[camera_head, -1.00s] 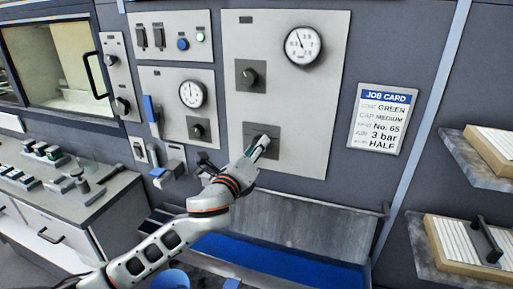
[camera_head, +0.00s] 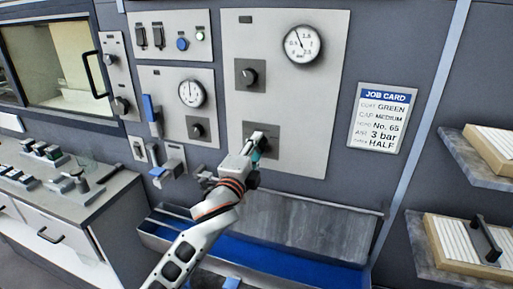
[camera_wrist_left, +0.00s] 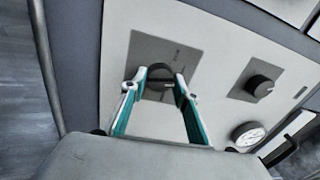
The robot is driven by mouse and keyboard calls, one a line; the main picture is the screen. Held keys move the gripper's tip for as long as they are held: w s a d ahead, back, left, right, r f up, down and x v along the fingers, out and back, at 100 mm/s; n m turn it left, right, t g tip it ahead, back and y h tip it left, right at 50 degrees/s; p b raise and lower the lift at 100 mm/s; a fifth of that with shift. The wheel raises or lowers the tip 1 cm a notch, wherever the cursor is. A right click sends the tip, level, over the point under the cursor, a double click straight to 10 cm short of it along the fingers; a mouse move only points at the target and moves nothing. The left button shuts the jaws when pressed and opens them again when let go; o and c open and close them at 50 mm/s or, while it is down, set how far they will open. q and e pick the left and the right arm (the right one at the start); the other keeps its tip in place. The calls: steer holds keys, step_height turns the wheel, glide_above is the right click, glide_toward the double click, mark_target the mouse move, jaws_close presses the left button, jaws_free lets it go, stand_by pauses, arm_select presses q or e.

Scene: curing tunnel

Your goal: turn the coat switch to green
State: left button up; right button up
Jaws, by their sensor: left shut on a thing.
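A dark rotary knob (camera_wrist_left: 160,72) sits on a grey square plate (camera_wrist_left: 143,52) on the large pale wall panel (camera_head: 285,105). It is the lower of two knobs there. My left gripper (camera_head: 258,142) reaches up to it from below. In the left wrist view, its teal-sided fingers (camera_wrist_left: 160,82) are shut on the knob, one fingertip on each side. In the head view the fingers hide most of the knob and part of its plate. The plate's lettering is too small to read, so I cannot tell the setting. My right gripper is not in view.
A second knob (camera_head: 250,74) and a round gauge (camera_head: 302,45) are above. A job card (camera_head: 383,118) reads coat GREEN. A metal trough (camera_head: 310,222) with a blue inside lies below the panel. Shelves with slatted trays (camera_head: 462,240) stand at right.

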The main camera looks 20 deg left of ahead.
arm_select(q)
steer(key=shift+f+n, duration=0.15)
steer(key=shift+n, duration=0.45)
steer(key=o, duration=1.1)
steer(key=s, duration=1.2)
steer(key=shift+a+f, duration=0.2)
steer(key=shift+f, duration=0.15)
